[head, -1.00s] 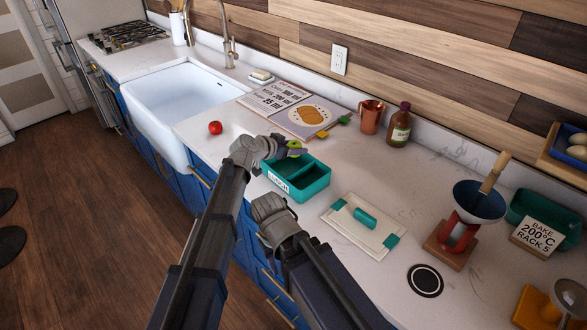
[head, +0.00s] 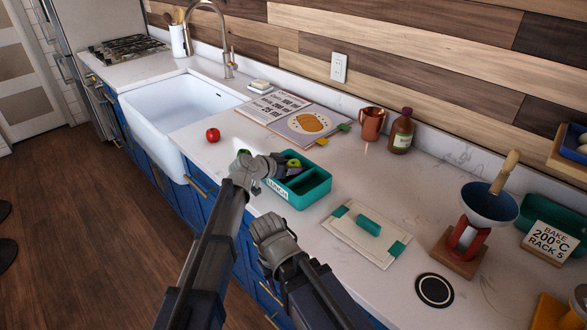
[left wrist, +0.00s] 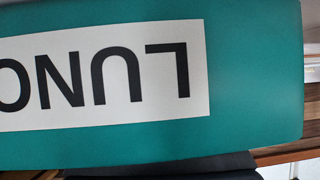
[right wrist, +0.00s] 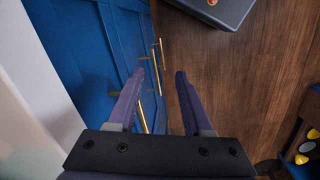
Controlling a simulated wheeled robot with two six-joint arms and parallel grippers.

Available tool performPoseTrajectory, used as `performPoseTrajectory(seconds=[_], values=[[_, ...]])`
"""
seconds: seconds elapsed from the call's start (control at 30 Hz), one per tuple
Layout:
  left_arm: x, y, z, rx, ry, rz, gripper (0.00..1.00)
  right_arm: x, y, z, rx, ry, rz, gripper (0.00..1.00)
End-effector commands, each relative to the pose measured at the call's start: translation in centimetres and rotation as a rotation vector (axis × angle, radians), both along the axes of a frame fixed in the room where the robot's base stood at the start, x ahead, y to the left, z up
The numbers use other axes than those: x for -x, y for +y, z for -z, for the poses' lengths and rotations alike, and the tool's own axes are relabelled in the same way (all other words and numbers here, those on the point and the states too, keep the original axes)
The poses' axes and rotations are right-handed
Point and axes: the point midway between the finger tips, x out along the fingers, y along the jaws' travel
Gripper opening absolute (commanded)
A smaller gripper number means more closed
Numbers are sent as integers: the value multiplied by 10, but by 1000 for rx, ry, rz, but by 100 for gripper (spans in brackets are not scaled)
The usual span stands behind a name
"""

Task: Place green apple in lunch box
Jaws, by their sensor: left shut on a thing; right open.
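The teal lunch box (head: 310,196) stands open on the counter, with a LUNCH label on its front and a divider inside. In the left wrist view the labelled wall of the lunch box (left wrist: 250,75) fills the picture and the apple is hidden. My right gripper (right wrist: 158,95) is open and empty, pointing down in front of the blue cabinets.
A white lid with teal clips (head: 345,240) lies right of the box. A red tomato-like fruit (head: 213,135) sits to the left, near the sink (head: 185,110). An open recipe book (head: 310,128), a copper mug (head: 372,122) and a brown bottle (head: 402,132) stand behind.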

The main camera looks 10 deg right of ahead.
Motion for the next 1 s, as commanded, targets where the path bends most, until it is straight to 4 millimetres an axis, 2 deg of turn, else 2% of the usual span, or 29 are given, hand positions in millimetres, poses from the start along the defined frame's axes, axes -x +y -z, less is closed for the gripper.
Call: performPoseTrajectory(seconds=[0.1, 0.13, 0.2, 0.47, 0.57, 1.0], values=[[0, 0, 5, 0, 0, 0, 6, 0, 0, 5, 0, 0, 0, 50], [0, 0, 3, 0, 0, 0, 66, 0, 0, 3, 0, 0, 0, 50], [0, 0, 3, 0, 0, 0, 74, 0, 0, 3, 0, 0, 0, 50], [0, 0, 2, 0, 0, 0, 76, 0, 0, 2, 0, 0, 0, 50], [1, 1, -4, 0, 0, 0, 76, 0, 0, -4, 0, 0, 0, 50], [47, 61, -46, 0, 0, -2, 76, 0, 0, -46, 0, 0, 0, 50]])
